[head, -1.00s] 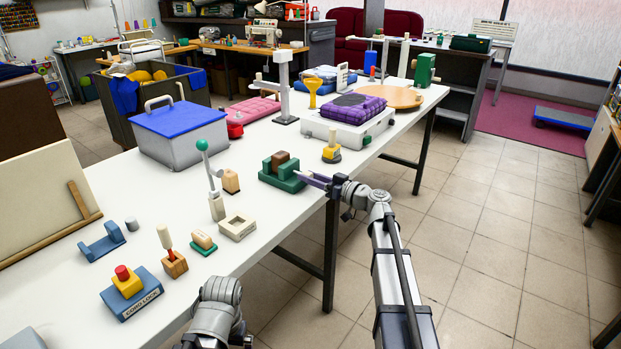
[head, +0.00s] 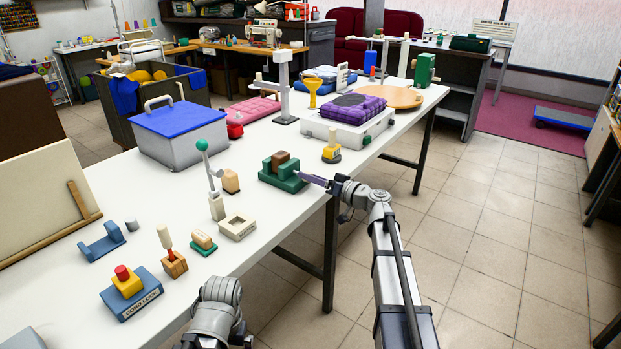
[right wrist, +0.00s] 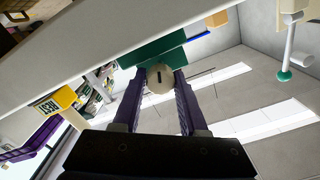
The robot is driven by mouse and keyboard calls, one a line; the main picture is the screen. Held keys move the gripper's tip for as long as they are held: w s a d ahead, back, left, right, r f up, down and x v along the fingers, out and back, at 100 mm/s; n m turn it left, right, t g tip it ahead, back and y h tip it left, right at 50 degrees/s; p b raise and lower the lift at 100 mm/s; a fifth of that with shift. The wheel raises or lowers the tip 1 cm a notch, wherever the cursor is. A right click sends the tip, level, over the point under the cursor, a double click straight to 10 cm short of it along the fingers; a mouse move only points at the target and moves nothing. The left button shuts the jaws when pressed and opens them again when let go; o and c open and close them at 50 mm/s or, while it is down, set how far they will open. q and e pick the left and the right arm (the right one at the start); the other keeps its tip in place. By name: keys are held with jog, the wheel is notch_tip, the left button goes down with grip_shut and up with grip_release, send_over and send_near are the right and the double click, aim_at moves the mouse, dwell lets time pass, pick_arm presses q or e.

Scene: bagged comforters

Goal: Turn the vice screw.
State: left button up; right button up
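The vice (head: 284,173) is green with a brown block between its jaws. It stands at the right edge of the white table in the head view. My right gripper (head: 312,180) has purple fingers and reaches the vice's near right side. In the right wrist view, the round beige end of the vice screw (right wrist: 160,78), with a dark mark on it, sits between the tips of the right gripper (right wrist: 161,82). Both fingers appear to press against its sides. The screw is hidden by the fingers in the head view. My left gripper is not visible; only part of that arm shows.
A beige hollow block (head: 238,228), a lever with a green ball (head: 203,146) and a yellow-based stamp-like piece (head: 332,153) stand near the vice on the table (head: 290,226). The floor right of the table is open around my right arm.

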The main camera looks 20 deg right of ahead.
jog(key=o, duration=0.4)
jog(key=shift+c, duration=0.2)
